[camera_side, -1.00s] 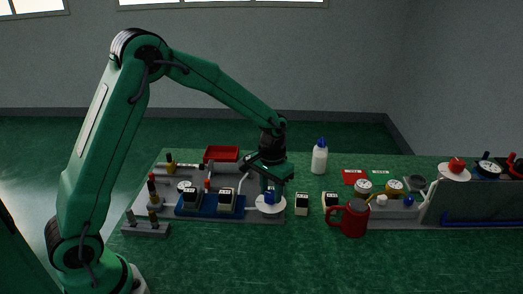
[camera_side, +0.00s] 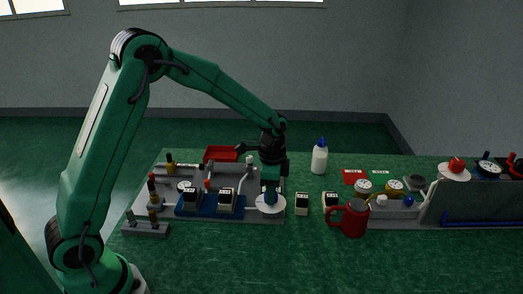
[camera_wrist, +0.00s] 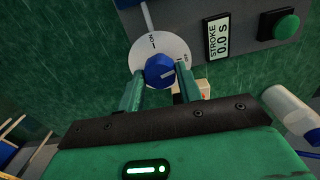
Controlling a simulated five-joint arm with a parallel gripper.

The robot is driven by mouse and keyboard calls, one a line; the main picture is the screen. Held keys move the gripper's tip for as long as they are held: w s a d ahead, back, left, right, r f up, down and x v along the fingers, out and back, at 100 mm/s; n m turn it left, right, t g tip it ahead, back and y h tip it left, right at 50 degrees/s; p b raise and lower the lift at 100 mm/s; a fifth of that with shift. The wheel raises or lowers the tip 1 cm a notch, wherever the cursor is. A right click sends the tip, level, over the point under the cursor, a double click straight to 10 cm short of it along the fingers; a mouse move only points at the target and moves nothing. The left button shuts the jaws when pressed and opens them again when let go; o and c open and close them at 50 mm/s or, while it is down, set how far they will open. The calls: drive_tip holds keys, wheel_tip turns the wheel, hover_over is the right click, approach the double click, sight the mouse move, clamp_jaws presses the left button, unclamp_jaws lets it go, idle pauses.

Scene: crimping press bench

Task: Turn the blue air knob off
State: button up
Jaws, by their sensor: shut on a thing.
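The blue air knob (camera_wrist: 160,69) sits at the middle of a round white dial plate (camera_wrist: 146,51) in the wrist view. A pale pointer mark on the knob points to the right.
A red mug (camera_side: 354,219), a white bottle with a blue cap (camera_side: 319,158) and a red tray (camera_side: 221,154) stand around. The front bench is clear.

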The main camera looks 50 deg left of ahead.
drive_tip(key=shift+r+m, duration=0.15)
drive_tip(key=shift+m, duration=1.05)
drive_tip(key=o, duration=1)
drive_tip(key=shift+r, duration=3.85)
